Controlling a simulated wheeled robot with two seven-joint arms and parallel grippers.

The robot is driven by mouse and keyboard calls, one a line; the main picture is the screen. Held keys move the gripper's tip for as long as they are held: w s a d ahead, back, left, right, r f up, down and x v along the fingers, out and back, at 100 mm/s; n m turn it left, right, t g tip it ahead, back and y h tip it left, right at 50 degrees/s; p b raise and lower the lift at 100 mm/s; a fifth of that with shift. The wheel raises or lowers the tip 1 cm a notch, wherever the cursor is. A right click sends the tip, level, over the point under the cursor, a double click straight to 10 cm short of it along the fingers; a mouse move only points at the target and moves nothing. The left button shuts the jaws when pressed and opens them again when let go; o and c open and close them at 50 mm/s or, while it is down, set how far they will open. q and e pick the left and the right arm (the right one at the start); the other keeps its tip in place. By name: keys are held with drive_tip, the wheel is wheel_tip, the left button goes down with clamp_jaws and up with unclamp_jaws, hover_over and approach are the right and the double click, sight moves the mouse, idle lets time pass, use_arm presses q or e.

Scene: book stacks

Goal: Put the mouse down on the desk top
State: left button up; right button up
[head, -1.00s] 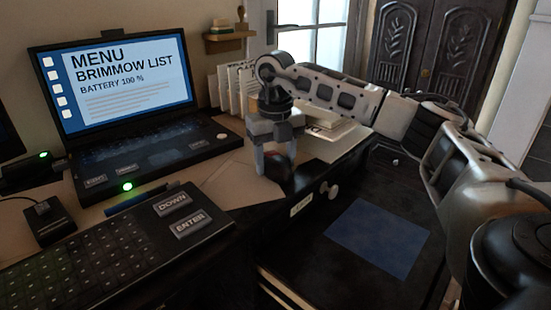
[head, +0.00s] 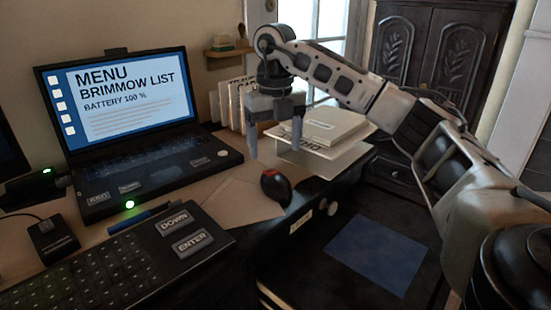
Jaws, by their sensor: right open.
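The mouse (head: 276,187), black with a red patch, rests on the desk top (head: 238,198) near its front edge, to the right of the laptop. My right gripper (head: 274,148) is above and behind the mouse, apart from it. Its two grey fingers point down, spread and empty. My left gripper does not show.
A laptop (head: 140,135) with a menu screen stands at the left. A large keypad (head: 110,260) lies in front of it. Books and papers (head: 325,128) lie behind my right gripper. Below the desk edge is a dark surface with a blue sheet (head: 375,250).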

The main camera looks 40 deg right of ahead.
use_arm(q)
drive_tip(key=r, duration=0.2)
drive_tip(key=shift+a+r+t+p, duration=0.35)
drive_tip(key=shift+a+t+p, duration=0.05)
use_arm(e)
wheel_tip(320, 180, up, 4)
drive_tip(key=shift+f, duration=0.25)
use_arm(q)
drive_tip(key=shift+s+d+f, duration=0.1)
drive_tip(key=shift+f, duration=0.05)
